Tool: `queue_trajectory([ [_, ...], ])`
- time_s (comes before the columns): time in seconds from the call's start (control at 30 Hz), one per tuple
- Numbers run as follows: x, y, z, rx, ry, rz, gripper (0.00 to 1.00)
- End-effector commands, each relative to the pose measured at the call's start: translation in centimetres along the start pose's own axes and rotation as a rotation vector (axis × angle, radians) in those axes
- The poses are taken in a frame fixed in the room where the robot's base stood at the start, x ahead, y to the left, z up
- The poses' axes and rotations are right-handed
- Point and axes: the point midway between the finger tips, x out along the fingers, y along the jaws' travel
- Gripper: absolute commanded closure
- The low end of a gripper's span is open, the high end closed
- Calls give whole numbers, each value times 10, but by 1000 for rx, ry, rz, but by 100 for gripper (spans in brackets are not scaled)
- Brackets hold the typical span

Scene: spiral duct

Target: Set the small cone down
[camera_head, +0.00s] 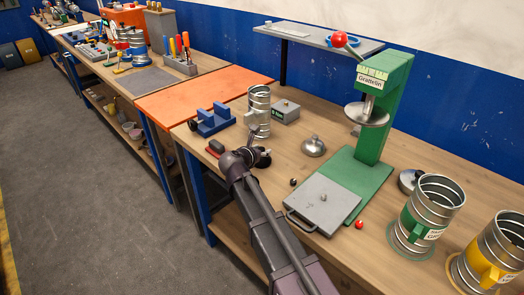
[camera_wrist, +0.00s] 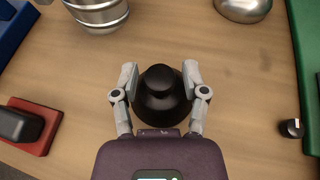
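The small cone (camera_wrist: 160,97) is black, with a rounded top and a wider round base. In the wrist view it sits between the two grey fingers of my gripper (camera_wrist: 160,80), which press close against its left and right sides. In the head view my gripper (camera_head: 250,148) is low over the wooden bench, and a dark part of the cone (camera_head: 263,158) shows beside it. The cone appears upright. Whether its base touches the bench is hard to tell.
A ribbed metal duct (camera_head: 259,108) stands behind my gripper, with a blue fixture (camera_head: 212,121) to its left. A red-and-black block (camera_head: 215,147) is close on the left. A silver dome (camera_head: 313,146), black knob (camera_head: 293,182) and green press (camera_head: 378,120) are to the right.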

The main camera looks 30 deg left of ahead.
Motion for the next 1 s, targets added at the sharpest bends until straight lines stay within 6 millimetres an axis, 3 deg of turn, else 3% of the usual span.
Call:
queue_trajectory([
  [0.57, -3, 0, 4, 0, 0, 0, 32],
  [0.77, -25, -1, 5, -1, 0, 0, 32],
  [1.0, -65, -1, 5, -1, 0, 2, 32],
])
